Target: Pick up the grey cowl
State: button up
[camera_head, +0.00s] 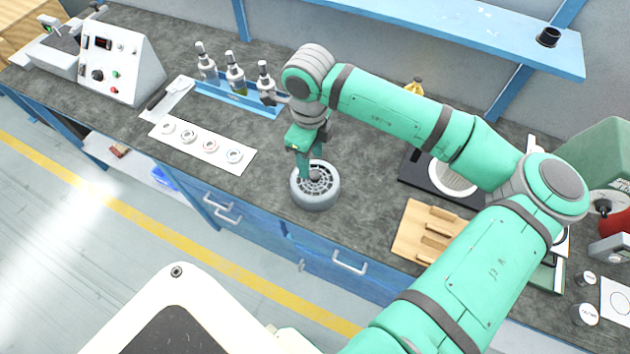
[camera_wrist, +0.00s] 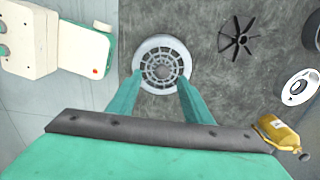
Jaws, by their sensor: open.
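The grey cowl (camera_head: 316,187) is a round grey part with a slotted grille on top. It sits upright on the dark bench top near its front edge, and its far side is partly hidden by my gripper in the head view. In the wrist view the cowl (camera_wrist: 161,66) lies just beyond the fingertips, near the top middle. My gripper (camera_head: 310,168) points down over the cowl. In the wrist view its two green fingers (camera_wrist: 160,78) are apart, with the grille showing between them. Whether the fingertips touch the cowl I cannot tell.
A white strip with several rings (camera_head: 203,144) and a blue rack of bottles (camera_head: 235,92) stand to the left. A wooden block (camera_head: 425,232) and a black plate with a white ring (camera_head: 450,178) lie to the right. A black fan wheel (camera_wrist: 238,36) shows in the wrist view.

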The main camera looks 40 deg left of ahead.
aim_at(315, 175)
jog(key=f, duration=0.5)
jog(key=shift+w+d+f, duration=0.1)
jog(key=shift+w+d, duration=0.25)
jog(key=shift+f, duration=0.55)
jog(key=shift+c, duration=0.7)
grip_shut()
